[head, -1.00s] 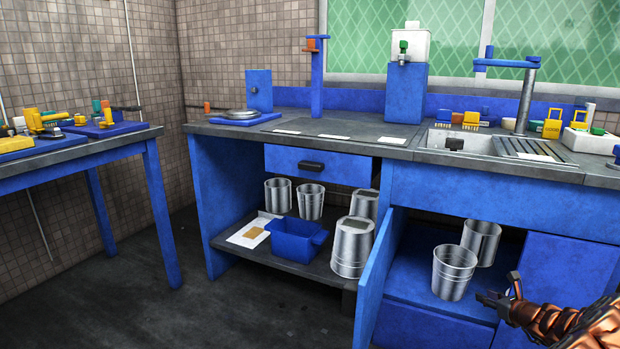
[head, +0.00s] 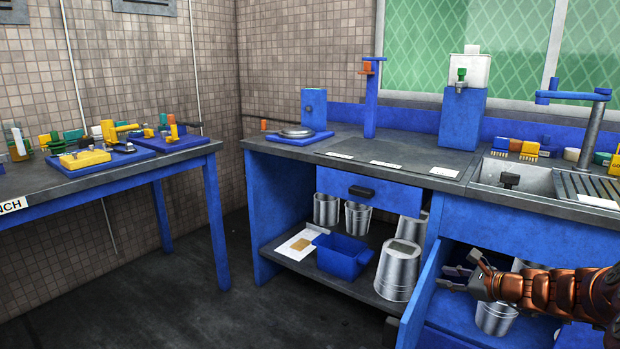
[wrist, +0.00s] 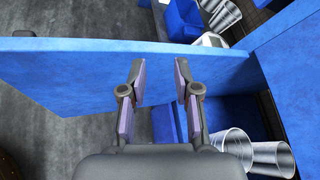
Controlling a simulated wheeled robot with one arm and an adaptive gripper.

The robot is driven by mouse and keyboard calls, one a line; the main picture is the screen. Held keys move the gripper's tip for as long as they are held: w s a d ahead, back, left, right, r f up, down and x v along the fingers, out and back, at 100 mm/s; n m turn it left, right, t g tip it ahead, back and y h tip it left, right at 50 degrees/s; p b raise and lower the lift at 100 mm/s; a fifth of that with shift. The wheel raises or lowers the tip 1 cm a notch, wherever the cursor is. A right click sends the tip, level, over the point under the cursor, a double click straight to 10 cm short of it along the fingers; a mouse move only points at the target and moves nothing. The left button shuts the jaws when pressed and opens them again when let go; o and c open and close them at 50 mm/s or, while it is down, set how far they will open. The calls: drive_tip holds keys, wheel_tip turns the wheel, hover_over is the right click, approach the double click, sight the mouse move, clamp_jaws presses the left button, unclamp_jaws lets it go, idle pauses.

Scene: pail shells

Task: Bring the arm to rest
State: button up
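My gripper (head: 464,272) is in front of the open lower cupboard under the sink, at the right of the head view. Its arm reaches in from the right edge. In the wrist view the two fingers of my gripper (wrist: 158,88) stand apart with nothing between them. The blue cupboard door (wrist: 70,72) crosses the view just beyond the fingertips; I cannot tell whether they touch it. In the head view my arm partly hides the metal pails in the cupboard; one pail (head: 495,320) shows below it.
The open blue door (head: 418,300) juts out left of my gripper. A metal pail (head: 397,272), smaller pails and a blue bin (head: 340,258) stand on the lower shelf. A side bench (head: 60,182) holds tools at left. The floor (head: 270,310) between is clear.

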drive_tip(key=s+a+r+n+g+y+p, duration=0.1)
drive_tip(key=s+a+r+n+g+p, duration=0.2)
drive_tip(key=a+r, duration=0.45)
drive_tip(key=s+a+r+n+g+y+p, duration=0.1)
drive_tip(key=s+a+r+n+p, duration=0.35)
drive_tip(key=a, duration=0.55)
drive_tip(key=s+a+r+n+g+p, duration=0.5)
drive_tip(key=s+a+r+n+p, duration=0.15)
drive_tip(key=s+a, duration=0.35)
drive_tip(key=s+r+n+g+h+p, duration=0.1)
drive_tip(key=s+r+n+h+p, duration=0.2)
drive_tip(key=s, duration=0.5)
drive_tip(key=s+r+n+g+h+p, duration=0.1)
drive_tip(key=s+r+n+g+p, duration=0.15)
drive_tip(key=s+r+p, duration=0.4)
drive_tip(key=s+d+r+n+h+p, duration=0.1)
drive_tip(key=s+d+n+h+p, duration=0.1)
drive_tip(key=s, duration=0.5)
drive_tip(key=s+d+r+n+h+p, duration=0.2)
drive_tip(key=s+d+h+p, duration=0.1)
drive_tip(key=s+d, duration=0.2)
drive_tip(key=shift+s+d+r+n, duration=0.25)
drive_tip(key=shift+s+n, duration=0.1)
drive_tip(key=shift+s, duration=0.8)
drive_tip(key=shift+a+g, duration=0.15)
drive_tip(key=shift+g, duration=0.1)
